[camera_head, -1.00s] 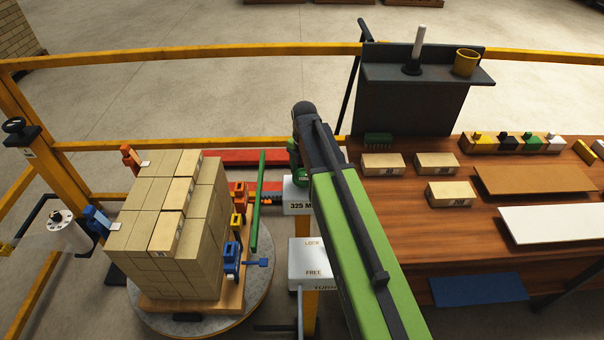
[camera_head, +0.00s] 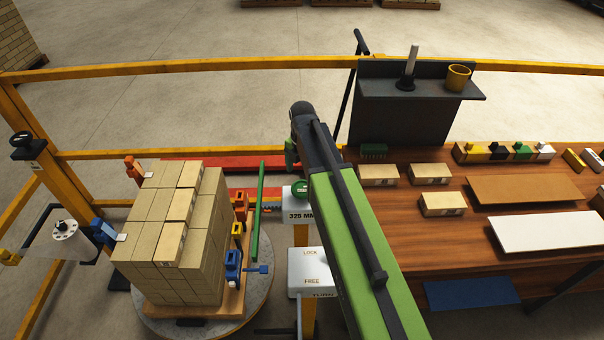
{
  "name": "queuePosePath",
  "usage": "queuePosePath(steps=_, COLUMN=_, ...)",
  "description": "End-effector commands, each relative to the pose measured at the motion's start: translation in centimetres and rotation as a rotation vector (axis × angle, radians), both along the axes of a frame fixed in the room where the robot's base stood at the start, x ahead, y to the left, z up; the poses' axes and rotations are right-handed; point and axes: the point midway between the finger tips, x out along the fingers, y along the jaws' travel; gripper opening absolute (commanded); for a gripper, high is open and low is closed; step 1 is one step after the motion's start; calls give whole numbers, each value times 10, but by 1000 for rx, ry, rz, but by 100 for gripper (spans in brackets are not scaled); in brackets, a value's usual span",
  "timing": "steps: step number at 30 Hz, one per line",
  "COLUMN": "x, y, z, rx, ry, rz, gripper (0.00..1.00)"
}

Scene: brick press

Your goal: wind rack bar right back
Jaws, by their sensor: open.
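A green bar (camera_head: 258,212) stands beside the brick stack on the turntable. A dark toothed rack (camera_head: 272,208) runs from near it to the white box marked 325 MM (camera_head: 299,214). A round green knob (camera_head: 300,187) sits on top of that box. I cannot tell for sure which bar is the rack bar. My gripper (camera_head: 291,155) hangs at the end of my green arm, just above and behind the knob in the picture and apart from it. It is open and I see nothing in it. My wrist hides most of it.
A white LOCK/FREE box (camera_head: 312,268) is below the knob. A wooden bench (camera_head: 400,225) with bricks fills the right. Yellow rails (camera_head: 230,66) run behind.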

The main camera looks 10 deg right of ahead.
Motion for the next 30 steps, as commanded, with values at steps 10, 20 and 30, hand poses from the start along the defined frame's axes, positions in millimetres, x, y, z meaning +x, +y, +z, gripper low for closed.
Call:
queuePosePath(steps=10, x=1, y=0, z=90, rx=0, ry=-1, rz=0, gripper=94)
queuePosePath(steps=20, x=1, y=0, z=115, rx=0, ry=-1, rz=1, gripper=94)
queuePosePath(steps=30, x=1, y=0, z=113, rx=0, ry=-1, rz=1, gripper=94)
